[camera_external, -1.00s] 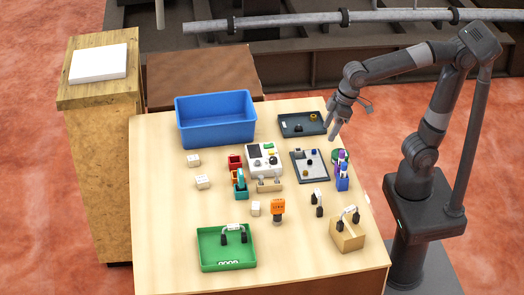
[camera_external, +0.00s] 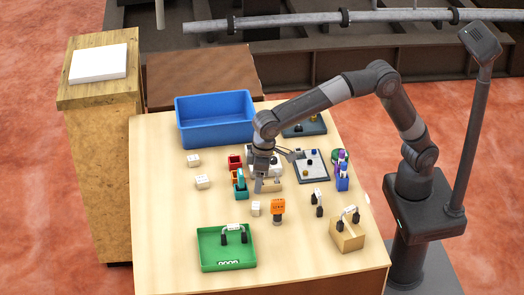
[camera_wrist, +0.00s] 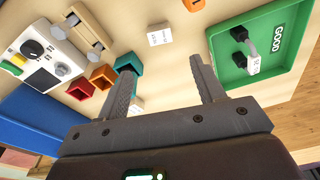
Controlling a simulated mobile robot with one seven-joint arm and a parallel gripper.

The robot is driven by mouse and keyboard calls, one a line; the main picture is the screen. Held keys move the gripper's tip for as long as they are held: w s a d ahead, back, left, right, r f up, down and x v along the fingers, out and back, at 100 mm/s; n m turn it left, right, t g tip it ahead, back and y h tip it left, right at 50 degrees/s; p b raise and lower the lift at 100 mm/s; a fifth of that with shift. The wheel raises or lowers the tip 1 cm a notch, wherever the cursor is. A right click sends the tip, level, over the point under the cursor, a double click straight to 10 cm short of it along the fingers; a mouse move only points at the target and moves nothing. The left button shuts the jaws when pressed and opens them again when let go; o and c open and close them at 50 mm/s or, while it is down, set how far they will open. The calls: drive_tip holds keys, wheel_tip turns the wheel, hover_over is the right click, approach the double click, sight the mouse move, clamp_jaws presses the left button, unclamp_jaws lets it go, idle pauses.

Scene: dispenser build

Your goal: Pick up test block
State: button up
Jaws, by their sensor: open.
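Three small white blocks are on the table in the external view: one at the upper left (camera_external: 193,160), one below it (camera_external: 202,181), and one near the orange device (camera_external: 255,208). Any of them may be the test block; their markings are too small to read. The block by the orange device also shows in the wrist view (camera_wrist: 160,38), beyond my fingertips. Another white piece (camera_wrist: 173,87) shows low between the fingers. In the wrist view my gripper (camera_wrist: 163,66) is open and empty.
Teal (camera_external: 241,193) and red (camera_external: 235,162) bins and a white control box (camera_wrist: 50,55) stand close to my gripper. The orange device (camera_external: 278,206) is near its right. A green tray (camera_external: 209,258) lies in front, a blue bin (camera_external: 215,137) behind. The table's left side is mostly clear.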

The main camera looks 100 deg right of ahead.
hover_over(256, 205)
wheel_tip(256, 205, down, 5)
drive_tip(key=shift+a+f, duration=0.1)
drive_tip(key=shift+f, duration=2.9)
drive_tip(key=c, duration=1.2)
